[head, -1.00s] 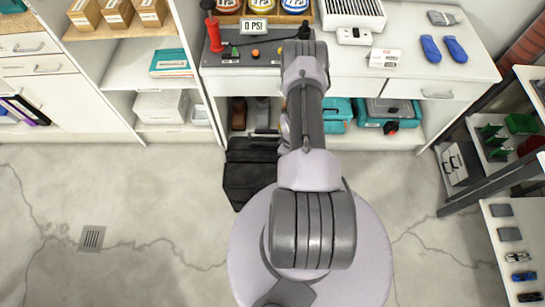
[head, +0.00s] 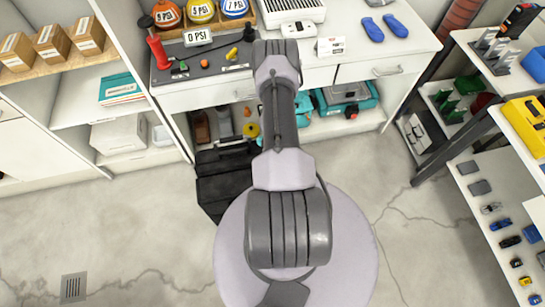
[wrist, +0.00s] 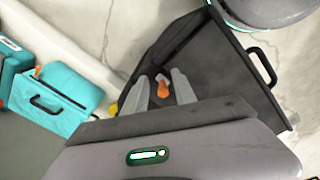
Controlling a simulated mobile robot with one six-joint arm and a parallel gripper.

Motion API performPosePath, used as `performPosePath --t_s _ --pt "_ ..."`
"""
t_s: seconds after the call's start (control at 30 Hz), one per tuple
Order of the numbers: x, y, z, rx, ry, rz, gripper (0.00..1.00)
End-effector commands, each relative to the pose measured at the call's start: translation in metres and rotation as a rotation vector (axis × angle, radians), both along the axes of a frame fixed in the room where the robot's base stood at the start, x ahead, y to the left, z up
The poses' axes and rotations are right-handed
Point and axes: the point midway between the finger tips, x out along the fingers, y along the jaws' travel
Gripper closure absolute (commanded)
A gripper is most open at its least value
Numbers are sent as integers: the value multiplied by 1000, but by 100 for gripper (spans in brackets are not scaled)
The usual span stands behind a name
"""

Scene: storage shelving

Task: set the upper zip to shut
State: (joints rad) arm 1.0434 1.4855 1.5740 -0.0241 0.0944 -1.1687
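No part can be clearly made out as the upper zip. A black open-topped case or bag (wrist: 225,75) with a black handle lies on the floor in the wrist view; it also shows beside my arm in the head view (head: 222,182). My gripper (wrist: 160,82) is over its left part, with two grey fingers apart. A small orange piece (wrist: 162,88) shows between the fingers, with gaps beside it; whether it is touched, or is a zip pull, I cannot tell. In the head view my gripper is hidden behind my arm.
A teal bag (wrist: 65,88) with a black handle and orange piece stands left in the wrist view. A workbench (head: 375,45) with teal cases (head: 345,97) beneath stands ahead. Shelves (head: 515,195) stand at the right. The floor (head: 120,230) at the left is clear.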

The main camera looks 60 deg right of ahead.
Motion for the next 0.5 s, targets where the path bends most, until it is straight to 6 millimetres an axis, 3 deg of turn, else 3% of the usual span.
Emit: performPosePath --t_s 0.27,0.37,0.5 --pt "1 0 5 0 0 1 67" --pt "1 0 22 -1 0 1 67" --pt "1 0 59 -1 0 1 67"
